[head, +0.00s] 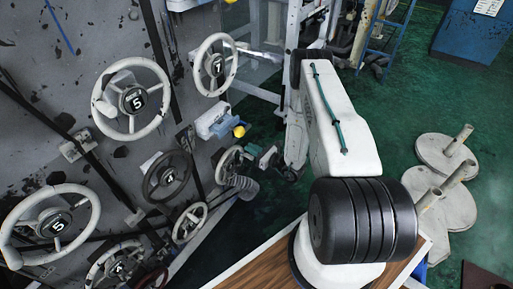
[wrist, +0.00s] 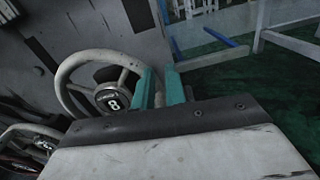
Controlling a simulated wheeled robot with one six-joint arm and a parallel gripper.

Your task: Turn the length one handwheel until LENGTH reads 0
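My gripper (wrist: 160,88) shows in the wrist view as two teal fingers with a narrow gap between them. They are beside the right side of a pale handwheel (wrist: 68,75) whose dark hub carries an 8. The left finger covers part of its rim; I cannot tell whether the fingers touch it. In the head view my gripper (head: 267,157) is small, near a low handwheel (head: 228,165) at the panel's right end. No label legibly marks a wheel as length one, and no LENGTH reading is legible.
Other handwheels stand on the grey panel (head: 95,45), among them a white one marked 5 (head: 135,101), another white one (head: 215,65) and a dark one (head: 168,177). Weight plates (head: 445,155) lie on the green floor at right. A blue cabinet (head: 470,35) stands behind.

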